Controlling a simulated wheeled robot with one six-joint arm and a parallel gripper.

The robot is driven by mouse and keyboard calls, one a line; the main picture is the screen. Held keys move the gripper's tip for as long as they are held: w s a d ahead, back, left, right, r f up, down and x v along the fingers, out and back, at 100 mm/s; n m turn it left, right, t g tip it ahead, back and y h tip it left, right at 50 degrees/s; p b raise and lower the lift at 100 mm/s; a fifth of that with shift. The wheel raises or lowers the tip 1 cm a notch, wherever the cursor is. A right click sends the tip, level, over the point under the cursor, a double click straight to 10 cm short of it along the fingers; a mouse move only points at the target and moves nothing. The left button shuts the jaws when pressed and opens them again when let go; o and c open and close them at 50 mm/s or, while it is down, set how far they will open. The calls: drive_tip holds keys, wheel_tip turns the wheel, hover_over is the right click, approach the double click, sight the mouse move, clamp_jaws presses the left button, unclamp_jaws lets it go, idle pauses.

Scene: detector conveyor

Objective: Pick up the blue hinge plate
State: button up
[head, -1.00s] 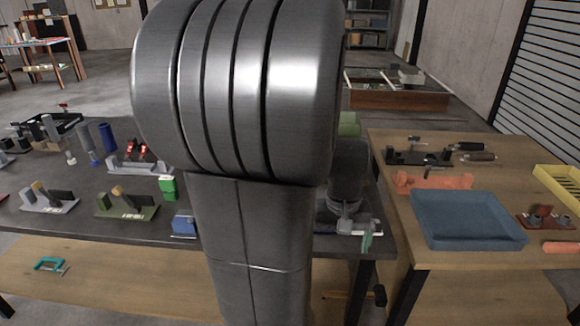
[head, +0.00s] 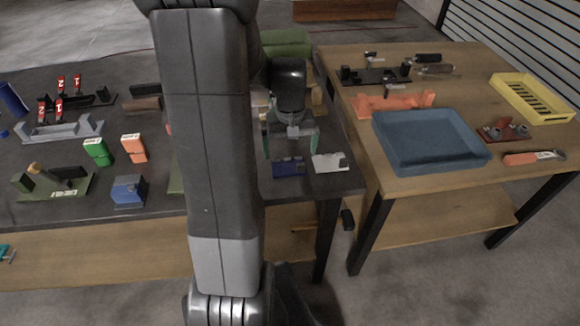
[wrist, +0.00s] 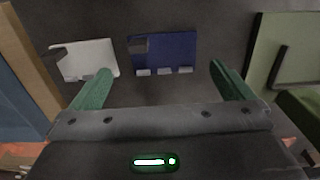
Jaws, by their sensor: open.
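The blue hinge plate (head: 288,168) lies flat on the dark table near its front right edge. In the wrist view the blue hinge plate (wrist: 165,48) is ahead of and between my fingers, with pale knuckles along its near edge. A white hinge plate (head: 330,162) lies beside it; the wrist view shows this white plate (wrist: 86,61) close to the left fingertip. My gripper (head: 290,143) has green fingers spread wide and points down at the table just behind the blue plate. In the wrist view my gripper (wrist: 160,71) is empty.
A wooden table with a blue tray (head: 385,154) stands to the right, beyond a narrow gap. A green part (wrist: 285,50) is near my right finger in the wrist view. Left on the dark table are a blue block (head: 128,191), green and orange boxes, and several fixtures.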

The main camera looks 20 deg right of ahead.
sight(289, 167)
drive_tip(key=shift+w+a+f, duration=0.1)
drive_tip(key=shift+f, duration=1.35)
drive_tip(key=shift+w+a+f, duration=0.1)
drive_tip(key=shift+f, duration=1.3)
drive_tip(key=shift+c, duration=0.4)
drive_tip(key=c, duration=0.8)
drive_tip(key=shift+r, duration=0.1)
drive_tip(key=shift+c, duration=0.2)
